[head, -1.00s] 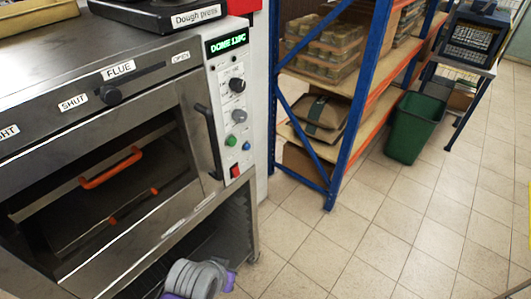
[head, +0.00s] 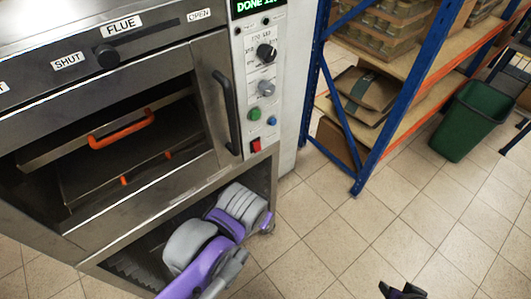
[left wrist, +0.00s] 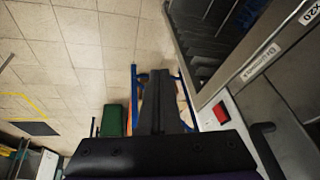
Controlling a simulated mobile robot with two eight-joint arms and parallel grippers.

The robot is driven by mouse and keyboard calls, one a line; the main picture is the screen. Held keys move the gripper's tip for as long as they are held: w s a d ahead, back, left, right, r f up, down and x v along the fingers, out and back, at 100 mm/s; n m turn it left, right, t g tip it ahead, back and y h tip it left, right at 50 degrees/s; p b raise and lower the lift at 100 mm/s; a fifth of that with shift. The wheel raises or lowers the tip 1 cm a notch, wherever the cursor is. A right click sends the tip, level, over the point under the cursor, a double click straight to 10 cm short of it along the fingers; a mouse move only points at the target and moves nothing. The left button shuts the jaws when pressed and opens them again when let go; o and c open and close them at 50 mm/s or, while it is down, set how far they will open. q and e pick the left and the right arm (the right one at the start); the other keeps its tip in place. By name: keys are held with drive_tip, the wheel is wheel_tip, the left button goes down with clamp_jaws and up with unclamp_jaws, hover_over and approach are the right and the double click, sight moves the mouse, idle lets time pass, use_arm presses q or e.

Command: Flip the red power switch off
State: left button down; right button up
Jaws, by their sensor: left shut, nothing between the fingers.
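The red power switch (head: 256,146) is at the bottom of the oven's white control panel (head: 257,92), below a green button and a blue one. In the left wrist view the red switch (left wrist: 221,112) shows on its pale plate, to the right of my left gripper (left wrist: 159,78). This gripper's dark fingers are shut and empty, and look apart from the switch. In the head view my purple and grey arm is low in front of the oven; its fingers cannot be made out there.
The oven's vertical door handle (head: 225,85) stands out left of the panel. An orange-handled tray (head: 122,130) is inside the oven. A blue-framed shelf (head: 375,145) and a green bin (head: 468,120) stand to the right. The tiled floor between is mostly clear.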

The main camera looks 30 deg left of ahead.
sight(257, 146)
use_arm(q)
drive_tip(key=w+r+m+y+b, duration=0.1)
drive_tip(key=w+r+y+b, duration=0.1)
drive_tip(key=w, duration=0.5)
drive_tip(key=w+r+m+g+y+b, duration=0.1)
drive_tip(key=w+r+m+y+b, duration=0.1)
drive_tip(key=w, duration=0.6)
drive_tip(key=r+y+b, duration=0.1)
drive_tip(key=y+b, duration=0.1)
drive_tip(key=y, duration=0.1)
drive_tip(key=shift+w+d+r+m+y, duration=0.2)
drive_tip(key=shift+d+m+y, duration=0.1)
drive_tip(key=shift+d+y, duration=0.1)
drive_tip(key=shift+a+f, duration=0.1)
drive_tip(key=a+r+b+x, duration=0.1)
drive_tip(key=x, duration=1.2)
drive_tip(key=shift+w+a, duration=0.25)
drive_tip(key=shift+w, duration=0.1)
